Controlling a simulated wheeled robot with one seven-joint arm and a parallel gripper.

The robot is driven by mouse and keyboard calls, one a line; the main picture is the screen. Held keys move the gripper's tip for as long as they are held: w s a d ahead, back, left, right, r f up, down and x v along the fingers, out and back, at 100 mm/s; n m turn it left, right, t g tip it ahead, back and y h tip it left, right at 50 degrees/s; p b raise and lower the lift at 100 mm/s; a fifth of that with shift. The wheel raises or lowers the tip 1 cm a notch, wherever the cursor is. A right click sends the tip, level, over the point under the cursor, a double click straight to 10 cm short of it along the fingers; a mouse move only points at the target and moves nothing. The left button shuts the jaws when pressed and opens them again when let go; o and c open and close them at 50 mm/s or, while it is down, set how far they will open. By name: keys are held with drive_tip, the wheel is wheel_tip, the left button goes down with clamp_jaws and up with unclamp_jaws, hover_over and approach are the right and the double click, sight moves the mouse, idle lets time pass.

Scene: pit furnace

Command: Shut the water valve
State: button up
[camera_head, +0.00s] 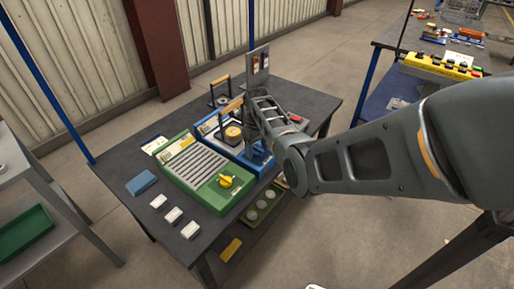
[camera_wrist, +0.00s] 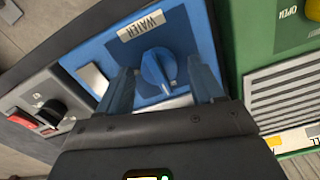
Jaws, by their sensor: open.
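The water valve is a blue knob (camera_wrist: 157,68) on a blue panel (camera_wrist: 95,50) with a "WATER" label (camera_wrist: 141,25) in the wrist view. My gripper (camera_wrist: 163,72) is open, with one blue finger on each side of the knob and visible gaps between them. The knob's pointed ridge runs roughly up and down in the picture. I cannot tell how deep the fingertips reach around it. In the head view my gripper (camera_head: 262,153) is over the blue unit (camera_head: 209,128), and my arm hides the knob there.
A green unit (camera_head: 186,166) with a vented top and a yellow knob (camera_head: 226,181) stands beside the blue one on the dark table (camera_head: 118,172). A grey panel (camera_wrist: 40,112) has a red switch and black knob. White blocks (camera_head: 174,215) lie at the front left.

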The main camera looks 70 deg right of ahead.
sight(257, 148)
wheel_tip(257, 148, up, 8)
drive_tip(key=shift+f+b, duration=0.1)
drive_tip(key=shift+b, duration=0.2)
idle(0.7)
